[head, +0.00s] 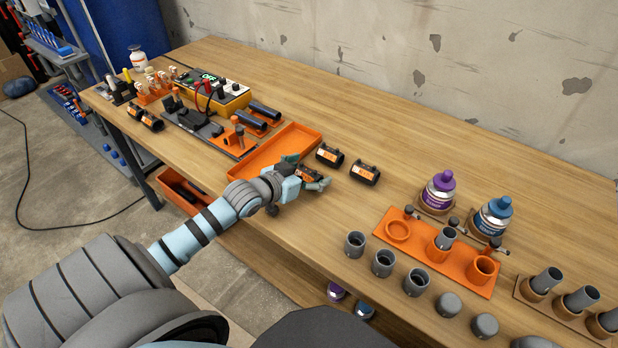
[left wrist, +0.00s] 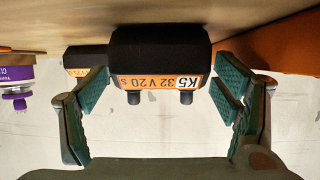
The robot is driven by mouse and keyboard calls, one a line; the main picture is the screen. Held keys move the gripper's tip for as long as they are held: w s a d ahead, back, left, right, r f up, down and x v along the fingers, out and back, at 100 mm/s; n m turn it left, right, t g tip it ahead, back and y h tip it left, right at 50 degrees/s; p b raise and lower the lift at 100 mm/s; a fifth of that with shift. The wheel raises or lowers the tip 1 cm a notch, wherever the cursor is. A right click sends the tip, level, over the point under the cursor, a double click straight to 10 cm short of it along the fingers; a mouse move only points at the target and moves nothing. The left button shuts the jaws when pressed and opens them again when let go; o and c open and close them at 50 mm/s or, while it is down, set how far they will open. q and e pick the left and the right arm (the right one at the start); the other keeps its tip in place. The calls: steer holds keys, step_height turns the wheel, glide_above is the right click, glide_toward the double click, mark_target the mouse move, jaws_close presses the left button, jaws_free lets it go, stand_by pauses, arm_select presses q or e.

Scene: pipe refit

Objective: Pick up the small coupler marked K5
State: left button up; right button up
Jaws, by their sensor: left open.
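The coupler marked K5 (left wrist: 160,52) is a short black cylinder with an orange label reading "K5 32 V 20 s" and two small studs. It fills the middle of the left wrist view, which shows the table at the top. My left gripper (left wrist: 160,105) is open, with one green-padded finger on each side of it; I see no clear grip on it. In the head view the left gripper (head: 311,180) is low over the table, and the coupler (head: 306,173) is partly hidden between its fingers. My right gripper is not in view.
Two similar black couplers, one nearer (head: 330,155) and one farther right (head: 365,173), lie close by. An orange tray (head: 262,165) is just left of the gripper. Bottles, an orange fixture (head: 460,278) and grey caps stand at right. The table behind the couplers is clear.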

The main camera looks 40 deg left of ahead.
arm_select(q)
steer(key=shift+s+r, duration=0.1)
steer(key=c, duration=1.2)
